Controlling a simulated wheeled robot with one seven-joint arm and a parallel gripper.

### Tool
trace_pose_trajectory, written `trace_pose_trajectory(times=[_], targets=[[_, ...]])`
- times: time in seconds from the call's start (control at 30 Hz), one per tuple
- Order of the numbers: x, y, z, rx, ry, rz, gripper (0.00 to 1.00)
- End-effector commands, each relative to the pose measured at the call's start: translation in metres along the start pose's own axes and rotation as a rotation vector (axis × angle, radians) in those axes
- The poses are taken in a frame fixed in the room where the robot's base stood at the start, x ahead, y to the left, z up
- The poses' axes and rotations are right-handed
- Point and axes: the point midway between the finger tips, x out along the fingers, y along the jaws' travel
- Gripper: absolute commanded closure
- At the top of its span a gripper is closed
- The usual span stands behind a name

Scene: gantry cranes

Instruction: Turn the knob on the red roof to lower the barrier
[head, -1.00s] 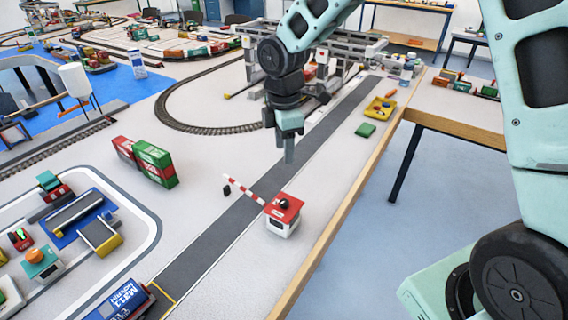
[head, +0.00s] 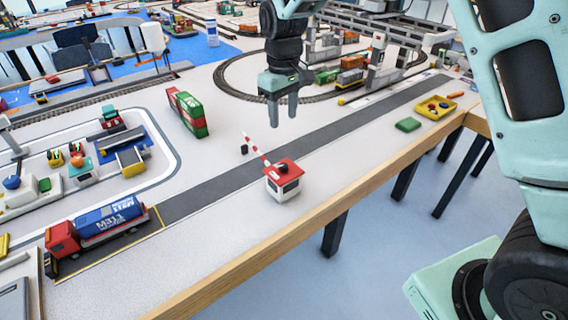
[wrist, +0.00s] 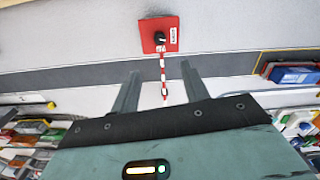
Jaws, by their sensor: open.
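A small white booth with a red roof (head: 294,169) stands beside the grey road. A black knob (head: 281,168) sits on the roof; the wrist view also shows the knob (wrist: 160,38) on the red roof (wrist: 170,46). A red-and-white barrier (head: 256,149) slants up from the booth toward the road, with a small black post near its far end. My gripper (head: 282,115) is open and empty, pointing down above and beyond the booth. In the wrist view its two fingers are apart, with the barrier showing between and ahead of them.
Red and green containers (head: 188,112) stand behind the road. A green block (head: 408,124) and a yellow tray (head: 452,108) lie at the right. The wooden table edge (head: 330,204) runs in front of the booth.

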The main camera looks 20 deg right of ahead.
Motion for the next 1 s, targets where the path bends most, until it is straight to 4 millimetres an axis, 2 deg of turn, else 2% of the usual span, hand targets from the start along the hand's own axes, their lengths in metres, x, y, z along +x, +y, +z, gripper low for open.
trace_pose_trajectory(times=[0.6, 0.8, 1.0], targets=[[0.124, 0.000, 0.002, -0.003, -0.005, 0.001, 0.55], [0.147, 0.000, 0.001, -0.004, -0.003, 0.001, 0.55], [0.153, 0.000, 0.001, -0.003, 0.000, 0.002, 0.55]])
